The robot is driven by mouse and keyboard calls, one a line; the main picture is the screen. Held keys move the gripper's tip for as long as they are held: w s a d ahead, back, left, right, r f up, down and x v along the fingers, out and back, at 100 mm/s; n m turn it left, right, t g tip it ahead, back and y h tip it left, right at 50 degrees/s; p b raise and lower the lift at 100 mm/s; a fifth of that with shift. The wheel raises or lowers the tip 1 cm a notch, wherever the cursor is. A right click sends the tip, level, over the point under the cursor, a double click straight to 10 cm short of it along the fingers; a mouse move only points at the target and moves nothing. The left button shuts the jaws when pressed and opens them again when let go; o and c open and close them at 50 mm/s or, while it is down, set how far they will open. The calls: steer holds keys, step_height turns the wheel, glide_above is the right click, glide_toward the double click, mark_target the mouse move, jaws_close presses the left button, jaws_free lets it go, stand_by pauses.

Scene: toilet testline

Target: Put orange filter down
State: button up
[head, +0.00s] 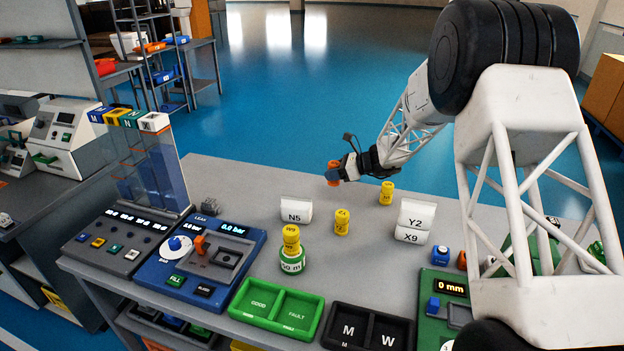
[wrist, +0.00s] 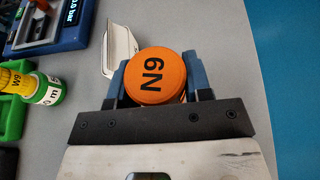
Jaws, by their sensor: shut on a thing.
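The orange filter (head: 333,173) is held in my gripper (head: 341,171) over the back part of the grey table. In the wrist view its round orange top (wrist: 156,76), with a dark mark that looks like N9, sits between the two blue-grey fingers of my gripper (wrist: 160,80). The fingers are shut on its sides. Its underside is hidden, and I cannot tell how high it is above the table.
A white N5 sign (head: 297,210) stands front left of the gripper. Yellow cylinders (head: 342,222) (head: 386,193) stand nearby, and another is stacked on a green ring (head: 292,263). White Y2 and X9 signs (head: 416,215) are right. Green trays (head: 277,308) lie in front.

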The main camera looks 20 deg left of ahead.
steer(key=shift+a, duration=0.1)
steer(key=s+a, duration=0.5)
steer(key=a, duration=0.5)
steer(key=s+a+n+g, duration=0.1)
steer(key=s+a, duration=0.5)
steer(key=a, duration=0.4)
steer(key=s+a, duration=0.5)
steer(key=a, duration=0.5)
steer(key=shift+s+a+r+n+g, duration=0.15)
steer(key=shift+s+a+n+g, duration=0.15)
steer(key=shift+a+g, duration=0.1)
steer(key=shift+f, duration=3.15)
steer(key=shift+f, duration=1.85)
steer(key=shift+f, duration=0.1)
